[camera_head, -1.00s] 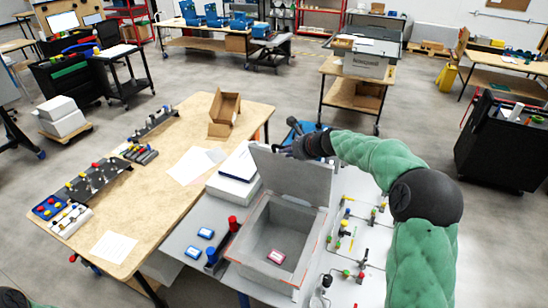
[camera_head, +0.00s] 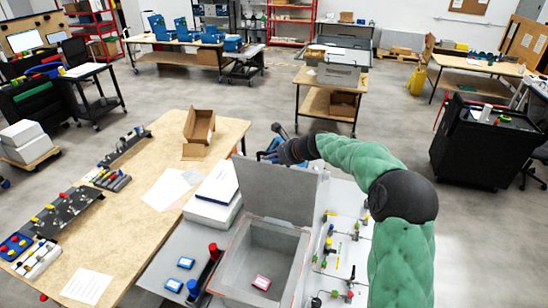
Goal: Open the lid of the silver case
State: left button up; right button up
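The silver case (camera_head: 232,265) stands on the light table, with its grey lid (camera_head: 275,195) raised at the back edge and its inside exposed. A small red-and-white labelled item (camera_head: 261,282) lies on the case floor. My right gripper (camera_head: 272,141) is behind and above the lid's top edge, near its upper middle. Its dark fingers look spread, with nothing visible held between them. The lower part of the gripper's surroundings is partly hidden by the lid, so contact cannot be told. My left gripper is not in view.
White boxes (camera_head: 214,196) stand left of the case. A red-topped cylinder (camera_head: 213,250) and small blue items (camera_head: 186,262) lie beside it. Fittings (camera_head: 331,243) sit on the panel to the right. A wooden table (camera_head: 130,215) with an open cardboard box (camera_head: 199,128) is at left.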

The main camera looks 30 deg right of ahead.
jog(key=shift+o, duration=0.5)
jog(key=v, duration=1.2)
